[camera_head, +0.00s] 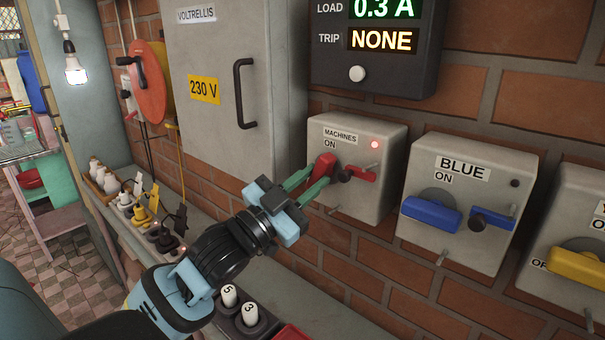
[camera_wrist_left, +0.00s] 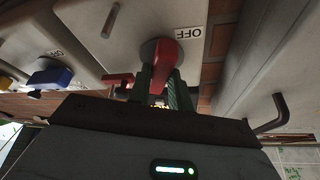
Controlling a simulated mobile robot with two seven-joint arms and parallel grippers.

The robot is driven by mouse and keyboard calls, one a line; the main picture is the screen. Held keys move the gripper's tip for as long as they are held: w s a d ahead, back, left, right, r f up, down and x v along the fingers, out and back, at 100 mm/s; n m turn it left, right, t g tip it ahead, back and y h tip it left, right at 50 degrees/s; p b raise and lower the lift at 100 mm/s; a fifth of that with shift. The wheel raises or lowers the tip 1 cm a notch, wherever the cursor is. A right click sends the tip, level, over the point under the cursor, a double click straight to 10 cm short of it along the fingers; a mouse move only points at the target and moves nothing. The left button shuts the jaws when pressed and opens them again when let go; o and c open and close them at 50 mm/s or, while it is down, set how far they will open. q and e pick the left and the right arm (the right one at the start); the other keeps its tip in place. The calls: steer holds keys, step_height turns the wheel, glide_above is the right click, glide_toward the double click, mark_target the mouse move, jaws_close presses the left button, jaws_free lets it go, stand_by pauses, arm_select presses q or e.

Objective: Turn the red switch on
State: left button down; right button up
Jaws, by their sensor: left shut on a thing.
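The red switch handle (camera_head: 323,164) is on the front of the grey box (camera_head: 384,150) labelled MACHINES. An ON label is above the handle, and a small red light glows on the box's upper right. My left gripper (camera_head: 314,183) has its green fingers on the handle. In the left wrist view the red handle (camera_wrist_left: 168,58) sits between the two fingers (camera_wrist_left: 162,86), which are shut on it. An OFF label (camera_wrist_left: 190,42) shows beside it there. The fingers hide part of the handle, so its exact angle is hard to tell. My right gripper is not in view.
A black knob with a red lever (camera_head: 364,174) sits just right of the handle. The BLUE switch box (camera_head: 470,170) and a box with a yellow handle (camera_head: 578,268) stand further right. A grey cabinet (camera_head: 215,110) is left. Numbered plugs (camera_head: 229,295) line the ledge below.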

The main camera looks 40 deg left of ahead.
arm_select(q)
steer(key=n+y, duration=0.1)
steer(key=n+p, duration=0.1)
steer(key=n, duration=0.1)
steer(key=shift+d+r+n+t+y, duration=0.1)
steer(key=shift+r+n+t+y, duration=0.1)
steer(key=shift+n+t+y, duration=0.15)
steer(key=shift+f+n+y+p, duration=0.1)
steer(key=shift+n+y+p, duration=0.15)
steer(key=shift+n+p, duration=0.25)
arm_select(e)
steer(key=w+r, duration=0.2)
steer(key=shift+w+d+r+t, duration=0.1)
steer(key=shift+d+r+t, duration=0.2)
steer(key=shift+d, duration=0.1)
arm_select(q)
steer(key=shift+f, duration=0.1)
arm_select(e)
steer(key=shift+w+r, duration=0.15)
arm_select(q)
steer(key=c, duration=1.3)
jaws_free()
steer(key=shift+s+f, duration=0.1)
steer(key=shift+f, duration=0.05)
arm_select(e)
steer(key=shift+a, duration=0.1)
